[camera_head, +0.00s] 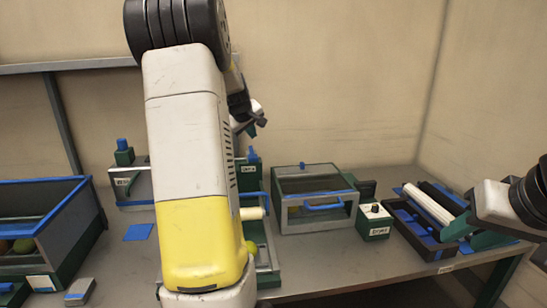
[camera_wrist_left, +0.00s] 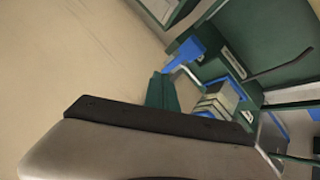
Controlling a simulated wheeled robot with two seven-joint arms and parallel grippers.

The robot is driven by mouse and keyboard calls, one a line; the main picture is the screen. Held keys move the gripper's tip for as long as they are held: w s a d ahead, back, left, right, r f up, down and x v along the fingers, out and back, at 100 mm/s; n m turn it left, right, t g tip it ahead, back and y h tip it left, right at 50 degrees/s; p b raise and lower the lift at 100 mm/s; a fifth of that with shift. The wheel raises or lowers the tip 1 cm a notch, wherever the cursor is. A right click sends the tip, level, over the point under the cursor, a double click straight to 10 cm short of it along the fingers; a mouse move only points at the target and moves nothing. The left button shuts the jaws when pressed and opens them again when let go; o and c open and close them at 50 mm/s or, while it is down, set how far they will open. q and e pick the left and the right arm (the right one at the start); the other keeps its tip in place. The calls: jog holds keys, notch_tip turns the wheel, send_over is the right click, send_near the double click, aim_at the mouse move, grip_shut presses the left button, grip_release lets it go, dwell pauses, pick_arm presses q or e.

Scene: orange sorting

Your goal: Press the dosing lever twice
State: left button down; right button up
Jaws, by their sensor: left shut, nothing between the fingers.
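A green block with a white label and a blue lever-like top (camera_head: 252,155) stands just right of my left arm. It may be the dosing lever; the label is too small to read surely. A blue lever on a labelled green block also shows in the wrist view (camera_wrist_left: 188,52). My left gripper (camera_head: 250,122) is shut and empty, above and behind that block, apart from it. My left arm hides much of the station below, where a cream roller (camera_head: 252,213) sticks out.
A clear-fronted box with a blue handle (camera_head: 324,206) stands mid-table, beside a small labelled box (camera_head: 374,222). A blue-rimmed bin (camera_head: 40,186) with fruit is at the left. A dark blue tray (camera_head: 408,226) and white roller (camera_head: 428,205) lie right. A wall closes the back.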

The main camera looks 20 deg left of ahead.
aim_at(253, 157)
dwell(0.7)
pick_arm(q)
notch_tip(253, 157, up, 4)
jog(key=shift+f, duration=0.1)
jog(key=shift+f, duration=4.4)
jog(key=shift+f, duration=0.15)
jog(key=shift+f, duration=0.25)
